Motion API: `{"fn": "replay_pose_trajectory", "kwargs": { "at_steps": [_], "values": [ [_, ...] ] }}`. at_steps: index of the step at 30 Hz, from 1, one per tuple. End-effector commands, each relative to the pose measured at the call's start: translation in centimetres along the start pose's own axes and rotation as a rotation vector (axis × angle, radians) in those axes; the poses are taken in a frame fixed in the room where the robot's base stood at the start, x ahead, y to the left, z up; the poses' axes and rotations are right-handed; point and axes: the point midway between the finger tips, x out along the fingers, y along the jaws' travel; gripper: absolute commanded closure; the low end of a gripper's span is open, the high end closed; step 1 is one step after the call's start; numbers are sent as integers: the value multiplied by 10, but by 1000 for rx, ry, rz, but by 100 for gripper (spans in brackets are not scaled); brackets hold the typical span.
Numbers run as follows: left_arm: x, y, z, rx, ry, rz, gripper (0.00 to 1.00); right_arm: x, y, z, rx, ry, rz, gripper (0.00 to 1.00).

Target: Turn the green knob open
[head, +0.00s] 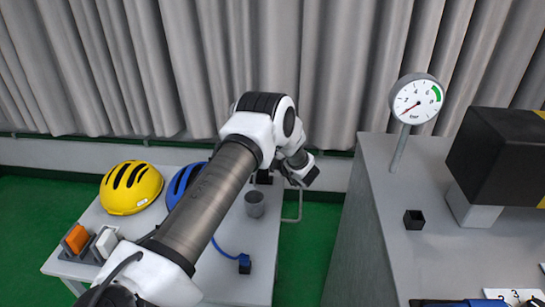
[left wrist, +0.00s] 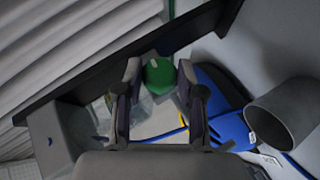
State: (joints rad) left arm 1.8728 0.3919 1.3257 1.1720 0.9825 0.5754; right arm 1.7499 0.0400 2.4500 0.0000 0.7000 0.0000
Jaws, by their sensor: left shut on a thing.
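The green knob (left wrist: 158,76) shows in the left wrist view between the two fingers of my left gripper (left wrist: 159,82). The fingers are shut on it, one on each side. A short pale mark shows on the knob's top. In the head view my left arm reaches in from the lower left to the far side of the grey table, and its wrist hides the knob and the fingertips. My right gripper is in neither view.
A grey cup (head: 255,204), a yellow helmet (head: 131,187) and a partly hidden blue helmet (head: 178,184) are on the table (head: 225,285). A pressure gauge (head: 416,99), its needle at the low end, stands on the right-hand counter (head: 385,215) near a black block (head: 495,155).

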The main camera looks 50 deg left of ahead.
Motion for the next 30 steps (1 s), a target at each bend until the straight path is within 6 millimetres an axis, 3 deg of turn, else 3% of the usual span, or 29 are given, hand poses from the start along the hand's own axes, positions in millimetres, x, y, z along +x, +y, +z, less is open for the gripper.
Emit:
{"fn": "replay_pose_trajectory", "kwargs": {
  "at_steps": [18,30],
  "values": [
    [1,6,0,208,-54,-358,96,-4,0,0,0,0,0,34],
    [1,7,0,267,-67,-447,96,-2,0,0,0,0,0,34]
  ]
}}
